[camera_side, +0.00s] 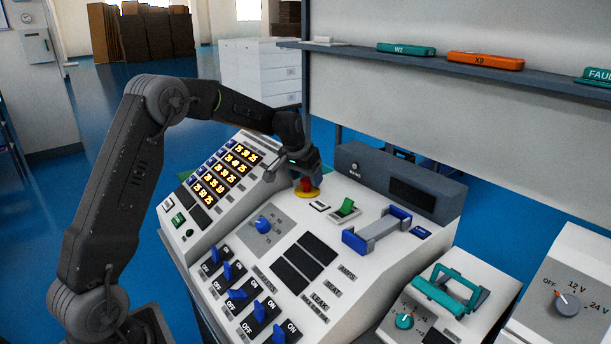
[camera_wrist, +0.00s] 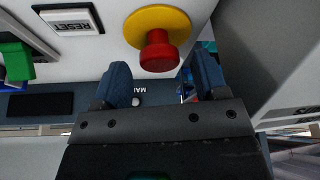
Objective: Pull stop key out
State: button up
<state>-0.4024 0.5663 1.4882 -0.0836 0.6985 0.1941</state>
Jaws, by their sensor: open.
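The stop key is a red knob on a round yellow base (camera_side: 307,188), standing on the sloped white panel near its back edge. In the wrist view the red knob (camera_wrist: 160,52) is at the top centre, with the yellow disc behind it. My gripper (camera_side: 300,170) is over the knob in the side view and partly hides it. In the wrist view the two blue fingertips of my gripper (camera_wrist: 163,72) are apart, one on each side of the knob's line. The knob lies at or just beyond the fingertips. Nothing is gripped.
A white RESET button (camera_wrist: 72,22) and a green rocker switch (camera_side: 346,208) are beside the key. A dark grey box (camera_side: 405,182) rises behind the panel. Blue toggle switches (camera_side: 237,294) line the front.

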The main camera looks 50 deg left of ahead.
jog(key=v, duration=1.3)
jog(key=shift+r, duration=0.4)
jog(key=shift+s, duration=0.1)
jog(key=s+d+r+m, duration=0.2)
jog(key=s+d+r, duration=0.1)
jog(key=s+d, duration=1.1)
jog(key=s+d+f, duration=0.3)
jog(key=s, duration=0.4)
jog(key=s+d+f+m+t+h, duration=0.1)
jog(key=s+d+f, duration=0.2)
jog(key=s, duration=0.4)
jog(key=shift+s, duration=0.15)
